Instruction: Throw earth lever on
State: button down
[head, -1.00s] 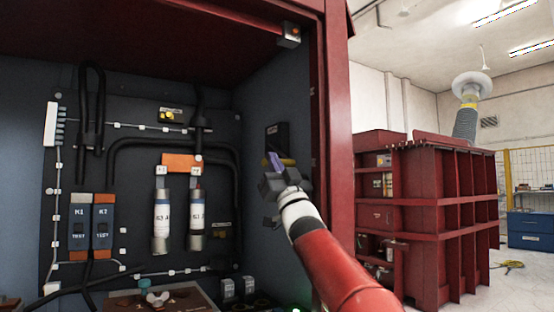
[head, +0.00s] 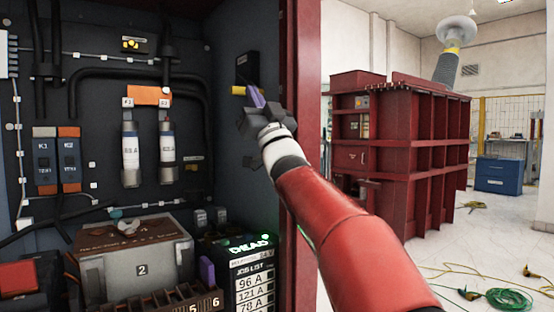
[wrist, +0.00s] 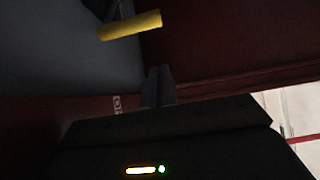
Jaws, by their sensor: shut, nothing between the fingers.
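The earth lever, a yellow handle (head: 238,91) on a black box (head: 247,67), is on the cabinet's right inner wall in the head view. In the wrist view the yellow handle (wrist: 130,25) lies nearly level near the top, apart from the fingertips. My gripper (head: 257,97), with purple fingers, is just right of the handle in the head view and may hide part of it. In the wrist view my gripper (wrist: 158,72) points up the picture, its fingers together and empty, below and right of the handle. Contact with the lever does not show.
The red cabinet edge (head: 300,130) stands close beside my arm. Below are a grey box marked 2 (head: 142,268) and a black panel reading DEAD (head: 248,262). Two fuses (head: 131,155) hang on the back panel. Cables (head: 505,298) lie on the floor at right.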

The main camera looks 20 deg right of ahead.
jog(key=s+d+f+m+g+h, duration=0.1)
jog(key=s+f+m+g+h, duration=0.2)
jog(key=f, duration=0.6)
jog(key=s+d+f+m+g+h+p, duration=0.1)
jog(key=s+f+g+h, duration=0.3)
jog(key=f, duration=0.5)
jog(key=s+d+f+m+g+h, duration=0.1)
jog(key=s+f+m+g+h, duration=0.15)
jog(key=s+f, duration=0.45)
jog(key=s+a+f+n+g+p, duration=0.1)
jog(key=s+f+g, duration=0.4)
jog(key=s+f, duration=0.5)
jog(key=s+a+f+n+g+p, duration=0.2)
jog(key=s+f+g, duration=0.4)
jog(key=s+f, duration=0.3)
notch_tip(320, 180, down, 4)
jog(key=shift+s+f+y, duration=0.1)
jog(key=shift+s+y, duration=0.3)
jog(key=shift+y, duration=0.05)
